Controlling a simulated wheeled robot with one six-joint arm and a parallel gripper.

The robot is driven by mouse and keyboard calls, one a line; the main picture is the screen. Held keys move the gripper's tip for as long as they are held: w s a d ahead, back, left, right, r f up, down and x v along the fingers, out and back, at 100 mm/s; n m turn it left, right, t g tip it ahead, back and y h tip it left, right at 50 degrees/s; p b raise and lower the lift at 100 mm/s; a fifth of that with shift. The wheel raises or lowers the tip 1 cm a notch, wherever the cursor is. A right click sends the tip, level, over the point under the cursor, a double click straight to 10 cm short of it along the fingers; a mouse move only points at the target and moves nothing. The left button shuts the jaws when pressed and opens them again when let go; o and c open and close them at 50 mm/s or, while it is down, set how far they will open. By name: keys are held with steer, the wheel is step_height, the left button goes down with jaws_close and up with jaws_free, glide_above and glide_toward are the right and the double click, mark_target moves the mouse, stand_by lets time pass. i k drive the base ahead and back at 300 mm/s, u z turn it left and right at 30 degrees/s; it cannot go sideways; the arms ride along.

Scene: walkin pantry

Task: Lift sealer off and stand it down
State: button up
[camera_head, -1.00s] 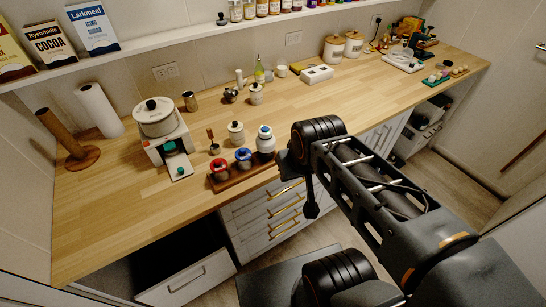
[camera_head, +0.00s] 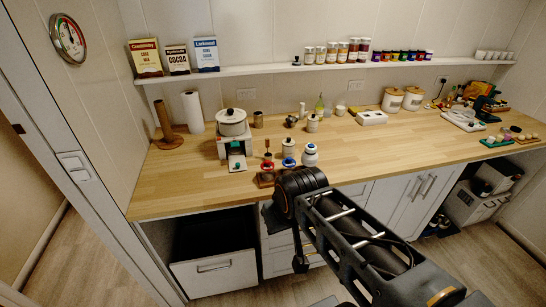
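A wooden rack (camera_head: 266,180) stands near the counter's front edge and bears small jars in a row. The left jar (camera_head: 267,165) has a red lid and the middle one (camera_head: 289,163) a blue lid. At the right end a taller white piece with a blue top (camera_head: 310,155) stands upright; it looks like the sealer on a jar, but the join is too small to make out. My arm covers part of the rack. A dark end piece, seemingly my gripper (camera_head: 300,264), hangs below the counter's edge, apart from the jars; its fingers cannot be made out.
A white pot-topped appliance (camera_head: 232,123) stands left of the jars, with a paper-towel roll (camera_head: 194,112) behind. A lidded crock (camera_head: 289,148) stands close behind the rack. A white box (camera_head: 371,118) is farther right.

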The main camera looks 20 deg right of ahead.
mark_target(309, 157)
steer(key=u, duration=0.65)
steer(key=i, duration=0.95)
steer(key=z, duration=1.75)
